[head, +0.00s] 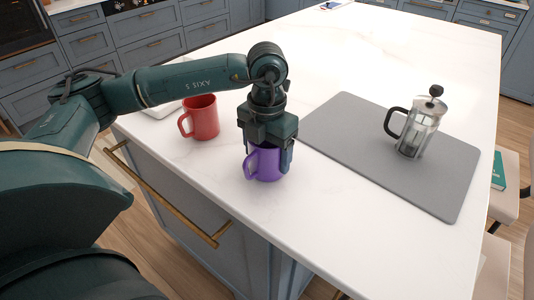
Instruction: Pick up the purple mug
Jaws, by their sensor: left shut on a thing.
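The purple mug (265,166) stands upright near the front edge of the white island counter, its handle pointing left. My left gripper (267,148) comes down on it from above and is shut on it, with a finger showing at its right side. The gripper body hides most of the mug's rim. I cannot tell whether the mug's base still touches the counter. My right gripper is not in view.
The white counter (360,235) is bare in front of the mat. Stools stand at the right edge.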

